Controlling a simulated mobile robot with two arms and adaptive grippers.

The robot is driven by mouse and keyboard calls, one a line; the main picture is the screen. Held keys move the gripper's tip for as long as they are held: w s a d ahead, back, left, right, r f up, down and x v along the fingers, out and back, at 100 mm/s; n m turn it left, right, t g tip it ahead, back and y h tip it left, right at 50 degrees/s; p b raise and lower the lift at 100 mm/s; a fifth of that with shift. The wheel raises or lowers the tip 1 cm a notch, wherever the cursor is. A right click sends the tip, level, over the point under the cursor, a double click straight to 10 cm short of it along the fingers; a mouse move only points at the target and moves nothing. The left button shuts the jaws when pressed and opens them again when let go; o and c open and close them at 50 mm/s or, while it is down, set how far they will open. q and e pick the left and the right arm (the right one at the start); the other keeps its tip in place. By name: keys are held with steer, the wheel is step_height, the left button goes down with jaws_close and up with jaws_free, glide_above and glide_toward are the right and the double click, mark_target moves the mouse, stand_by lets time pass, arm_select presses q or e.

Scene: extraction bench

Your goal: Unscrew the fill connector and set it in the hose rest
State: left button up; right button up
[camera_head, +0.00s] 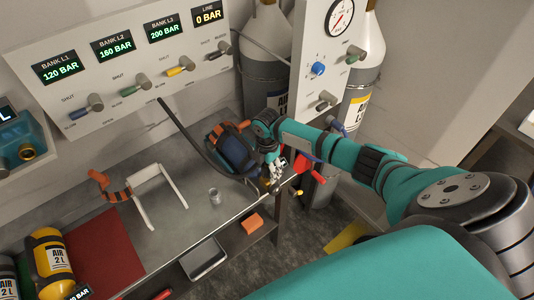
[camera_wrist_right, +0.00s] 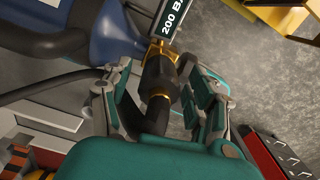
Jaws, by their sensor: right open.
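The fill connector (camera_wrist_right: 160,82) is a black sleeve with brass parts, seated at the brass valve (camera_wrist_right: 172,52) of a blue cylinder (camera_wrist_right: 100,35) in the right wrist view. My right gripper (camera_wrist_right: 157,70) is open, with one finger on each side of the connector; contact is unclear. In the head view my right gripper (camera_head: 274,172) is at the front end of the blue cylinder (camera_head: 235,148), hiding most of the connector. The black hose (camera_head: 195,138) runs down to that end. A small grey cup (camera_head: 214,196) stands on the bench; I cannot tell whether it is the hose rest. My left gripper is out of view.
A white frame (camera_head: 158,196) and an orange clamp-like piece (camera_head: 112,190) are on the bench. A yellow cylinder (camera_head: 50,262) lies by a red mat (camera_head: 105,250) at lower left. The valve panel (camera_head: 125,75) is behind. Bare bench lies around the cup.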

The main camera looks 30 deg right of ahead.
steer(key=m, duration=0.5)
steer(key=shift+f+m, duration=0.1)
steer(key=shift+m, duration=0.3)
steer(key=m, duration=0.3)
steer(key=shift+m, duration=0.3)
steer(key=m, duration=0.3)
steer(key=shift+m, duration=0.4)
steer(key=m, duration=0.3)
steer(key=shift+m, duration=0.3)
jaws_close()
steer(key=n, duration=0.5)
steer(key=shift+n, duration=0.4)
steer(key=n, duration=0.5)
steer(key=shift+n, duration=0.3)
steer(key=n+b, duration=0.1)
steer(key=n, duration=0.4)
steer(key=shift+n, duration=0.3)
steer(key=n+b, duration=0.1)
steer(key=n, duration=0.2)
steer(key=shift+n, duration=0.4)
steer(key=shift+c, duration=1.9)
jaws_free()
steer(key=shift+n, duration=0.3)
steer(key=o, duration=0.4)
